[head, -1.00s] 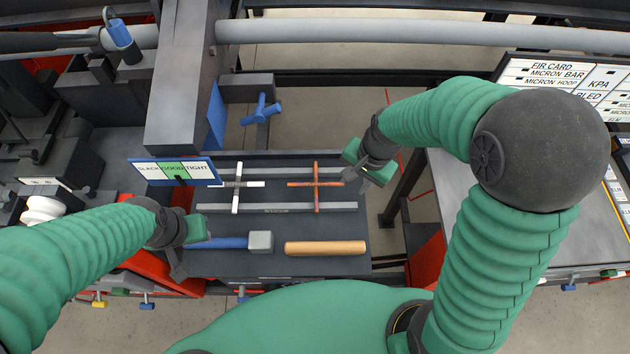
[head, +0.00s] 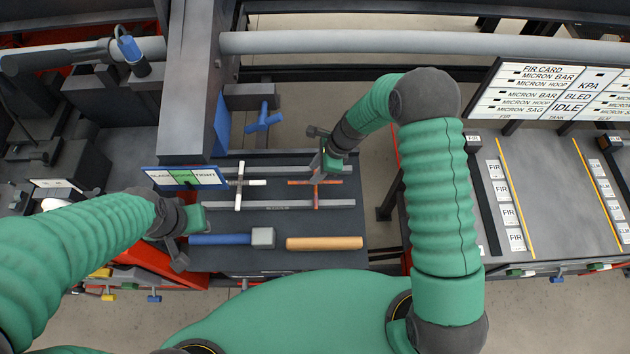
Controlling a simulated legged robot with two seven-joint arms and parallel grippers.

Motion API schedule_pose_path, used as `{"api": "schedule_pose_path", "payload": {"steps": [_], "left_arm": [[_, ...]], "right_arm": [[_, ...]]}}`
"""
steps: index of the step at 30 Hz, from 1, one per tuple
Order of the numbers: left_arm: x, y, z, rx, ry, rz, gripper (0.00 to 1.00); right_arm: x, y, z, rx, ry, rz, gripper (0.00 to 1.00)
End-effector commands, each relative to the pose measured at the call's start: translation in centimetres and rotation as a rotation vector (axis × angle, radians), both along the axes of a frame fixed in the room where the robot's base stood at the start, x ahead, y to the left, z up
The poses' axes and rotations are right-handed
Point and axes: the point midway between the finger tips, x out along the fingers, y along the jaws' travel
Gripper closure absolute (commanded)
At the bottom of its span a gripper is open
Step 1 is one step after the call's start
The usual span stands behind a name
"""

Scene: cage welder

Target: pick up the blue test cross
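No plainly blue cross lies on the dark tray (head: 270,262). A pale cross (head: 238,198) and an orange-red cross (head: 316,198) lie across its two grey rails. A blue piece with several arms (head: 263,117) sits behind the tray by the post; I cannot tell if it is the test cross. My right gripper (head: 320,166) is over the far end of the orange-red cross and hides part of it. Contact and finger opening are unclear. My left gripper (head: 184,240) is at the tray's left edge, near the blue hammer handle; its fingers are unclear.
A blue-handled hammer (head: 262,237) and a tan rod (head: 325,243) lie at the front of the tray. A dark post (head: 185,90) and a small sign (head: 186,178) stand at the tray's left back. A labelled bench (head: 560,200) is at the right.

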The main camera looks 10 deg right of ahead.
Motion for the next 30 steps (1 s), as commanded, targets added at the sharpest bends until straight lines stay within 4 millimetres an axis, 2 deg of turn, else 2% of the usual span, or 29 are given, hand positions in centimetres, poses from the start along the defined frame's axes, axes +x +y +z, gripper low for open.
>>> {"api": "schedule_pose_path", "payload": {"steps": [6, 9, 17, 25, 30], "left_arm": [[0.0, 0.0, 1.6, 0.0, 0.0, 0.0, 0.68], [0.0, 0.0, 1.6, 0.0, 0.0, 0.0, 0.68], [0.0, 0.0, 1.5, 0.0, 0.0, 0.0, 0.68], [0.0, 0.0, 1.5, 0.0, 0.0, 0.0, 0.68], [0.0, 0.0, 1.5, 0.0, 0.0, 0.0, 0.68]], "right_arm": [[-0.4, 1.7, -2.7, 0.002, 0.004, 0.002, 0.64], [-0.2, 2.3, -4.3, 0.001, 0.001, 0.002, 0.64], [-0.1, 2.4, -4.9, 0.001, -0.001, 0.002, 0.64], [-0.1, 2.4, -4.8, 0.0, 0.0, 0.001, 0.99], [0.0, 2.4, -4.8, 0.0, 0.0, 0.001, 1.0]]}}
